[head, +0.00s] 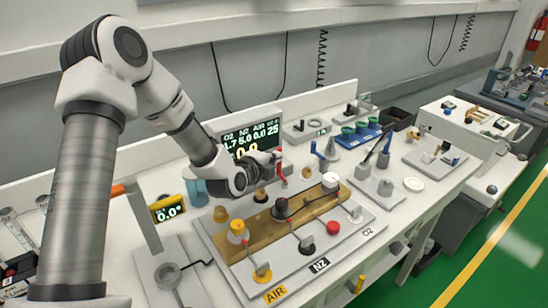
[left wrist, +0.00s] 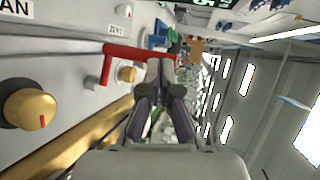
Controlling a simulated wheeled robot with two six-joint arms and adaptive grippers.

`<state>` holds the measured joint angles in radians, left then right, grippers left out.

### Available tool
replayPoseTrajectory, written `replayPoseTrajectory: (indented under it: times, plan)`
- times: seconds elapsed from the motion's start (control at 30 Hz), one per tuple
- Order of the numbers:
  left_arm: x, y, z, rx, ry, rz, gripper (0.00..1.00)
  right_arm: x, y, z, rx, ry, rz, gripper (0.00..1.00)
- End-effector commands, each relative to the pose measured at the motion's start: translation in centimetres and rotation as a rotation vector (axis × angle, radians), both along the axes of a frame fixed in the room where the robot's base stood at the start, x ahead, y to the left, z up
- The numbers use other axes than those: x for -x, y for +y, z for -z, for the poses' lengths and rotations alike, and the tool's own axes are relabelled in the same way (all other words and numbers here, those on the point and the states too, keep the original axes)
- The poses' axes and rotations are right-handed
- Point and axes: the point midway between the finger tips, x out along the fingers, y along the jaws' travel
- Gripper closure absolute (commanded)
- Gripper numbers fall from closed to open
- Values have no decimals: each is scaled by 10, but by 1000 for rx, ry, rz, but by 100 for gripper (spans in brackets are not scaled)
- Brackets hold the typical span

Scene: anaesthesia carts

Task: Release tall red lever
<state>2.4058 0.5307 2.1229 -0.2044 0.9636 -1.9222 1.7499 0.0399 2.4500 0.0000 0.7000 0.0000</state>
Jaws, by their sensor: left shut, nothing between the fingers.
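A red lever (head: 281,173) stands at the back of the white panel, right at the tips of my left gripper (head: 276,156). In the left wrist view the red lever (left wrist: 106,68) shows as an upright post with a bar reaching toward my left gripper (left wrist: 160,68). My right gripper is not in view.
A black display (head: 250,138) with green figures stands behind the gripper. Gold knobs (head: 238,230), a white knob (head: 330,181) and a red knob (head: 333,227) stand on the panel in front. A blue lever (head: 316,152) stands close on the right.

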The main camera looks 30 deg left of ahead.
Motion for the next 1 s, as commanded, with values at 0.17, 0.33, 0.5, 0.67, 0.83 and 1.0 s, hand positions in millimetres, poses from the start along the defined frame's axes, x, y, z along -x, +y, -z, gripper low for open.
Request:
replayPoseTrajectory:
  times: [0.17,0.33,0.5,0.67,0.83,1.0]
  plan:
    - [-1,1,-1,0,0,31,100,0,0,-3,0,0,0,60]
    - [-2,1,-1,1,-1,73,100,0,0,-7,0,0,0,60]
    - [-5,3,-2,1,-1,155,100,0,0,-13,0,0,0,60]
    - [-9,1,-2,-1,1,168,100,0,0,-20,0,0,0,60]
    - [-14,0,-1,-1,0,167,100,0,0,-24,0,0,0,60]
    - [-19,-1,-1,-1,0,167,100,0,0,-28,0,0,0,60]
